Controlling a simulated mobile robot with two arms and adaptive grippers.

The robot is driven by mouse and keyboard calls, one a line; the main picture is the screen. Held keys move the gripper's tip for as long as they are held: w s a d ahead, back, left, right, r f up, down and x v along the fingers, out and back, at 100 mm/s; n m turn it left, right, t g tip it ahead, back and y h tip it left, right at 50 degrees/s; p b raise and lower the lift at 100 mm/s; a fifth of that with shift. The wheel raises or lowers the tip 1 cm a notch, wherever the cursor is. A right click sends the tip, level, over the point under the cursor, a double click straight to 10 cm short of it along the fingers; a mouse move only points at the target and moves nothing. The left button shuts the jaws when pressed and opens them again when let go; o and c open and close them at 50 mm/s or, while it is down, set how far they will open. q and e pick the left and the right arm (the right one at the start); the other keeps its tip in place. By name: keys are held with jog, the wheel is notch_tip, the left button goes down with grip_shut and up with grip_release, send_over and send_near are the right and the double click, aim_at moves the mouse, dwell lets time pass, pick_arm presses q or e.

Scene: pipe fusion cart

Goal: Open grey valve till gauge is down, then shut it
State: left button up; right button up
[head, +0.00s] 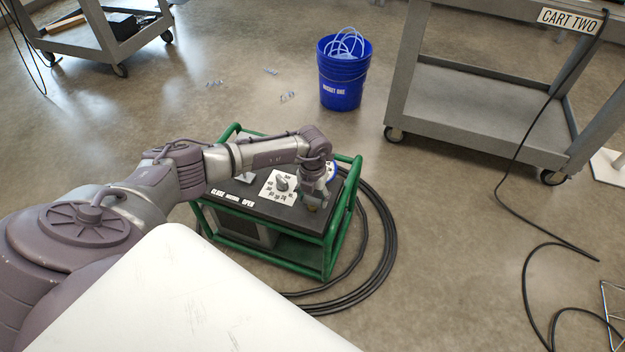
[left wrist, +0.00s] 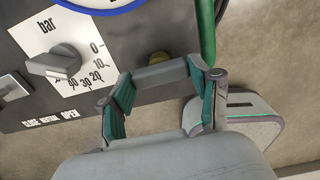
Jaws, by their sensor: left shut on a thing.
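The power unit with a green frame (head: 342,225) has a dark top panel. My left gripper (head: 315,190) reaches over the panel's right end. In the left wrist view its two green-padded fingers (left wrist: 157,90) are shut on a grey bar, which I take as the grey valve (left wrist: 160,74); a brass part (left wrist: 158,57) shows just beyond it. The gauge (head: 331,172) is mostly behind my gripper in the head view. Only its blue rim (left wrist: 98,8) and some white face show in the left wrist view; its needle is hidden. My right gripper is out of view.
Left of the gripper, a grey pointer knob (left wrist: 53,62) sits on a white bar scale. A grey lever (left wrist: 14,88) stands by the CLOSE, NEUTRAL, OPEN labels. Black hose (head: 384,245) coils on the floor. A blue bucket (head: 342,85) and grey cart (head: 470,105) stand behind.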

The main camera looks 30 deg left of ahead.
aim_at(312, 199)
pick_arm(q)
jog(key=o, duration=1.1)
jog(key=shift+o, duration=0.2)
jog(key=shift+r, duration=0.1)
notch_tip(312, 199, up, 12)
